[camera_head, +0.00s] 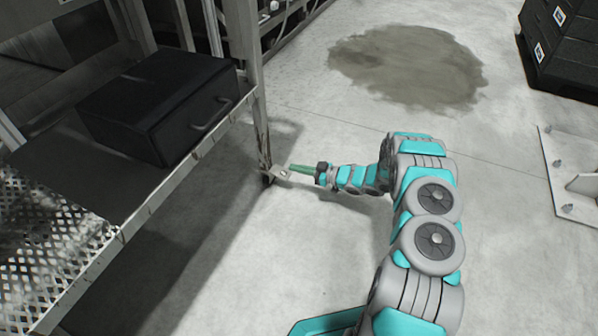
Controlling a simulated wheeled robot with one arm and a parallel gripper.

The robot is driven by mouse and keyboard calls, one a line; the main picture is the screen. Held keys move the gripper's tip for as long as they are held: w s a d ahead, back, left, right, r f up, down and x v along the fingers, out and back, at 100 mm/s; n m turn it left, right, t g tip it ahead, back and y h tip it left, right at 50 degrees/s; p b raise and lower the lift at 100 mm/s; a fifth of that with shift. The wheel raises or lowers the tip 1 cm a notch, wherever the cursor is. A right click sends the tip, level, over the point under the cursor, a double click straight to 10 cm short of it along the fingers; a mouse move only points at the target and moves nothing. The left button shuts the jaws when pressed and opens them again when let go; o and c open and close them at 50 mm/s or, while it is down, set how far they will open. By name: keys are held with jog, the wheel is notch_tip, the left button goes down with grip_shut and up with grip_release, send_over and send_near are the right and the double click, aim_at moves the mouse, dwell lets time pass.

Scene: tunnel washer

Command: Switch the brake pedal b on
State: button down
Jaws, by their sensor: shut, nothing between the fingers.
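A small light-coloured pedal (283,173) sticks out at the foot of the near right leg of a metal cart (150,207), beside a dark caster (267,180). I take it to be brake pedal b, though no label shows. My gripper (293,168) is low over the floor, reaching left, with its green fingers shut and empty. The fingertips are at the pedal in the picture and overlap its upper edge. I cannot tell whether they touch it. The pedal's on or off position is too small to tell.
A black case (160,100) with a handle lies on the cart's shelf. A wet patch (408,65) is on the floor beyond my arm. Black stacked crates (562,45) and a bolted metal plate (575,170) stand at the right. The floor between is clear.

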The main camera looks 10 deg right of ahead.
jog(key=f+v, duration=0.1)
jog(key=v, duration=0.8)
jog(key=shift+f, duration=0.4)
jog(key=shift+d+p, duration=0.1)
jog(key=shift+p, duration=0.2)
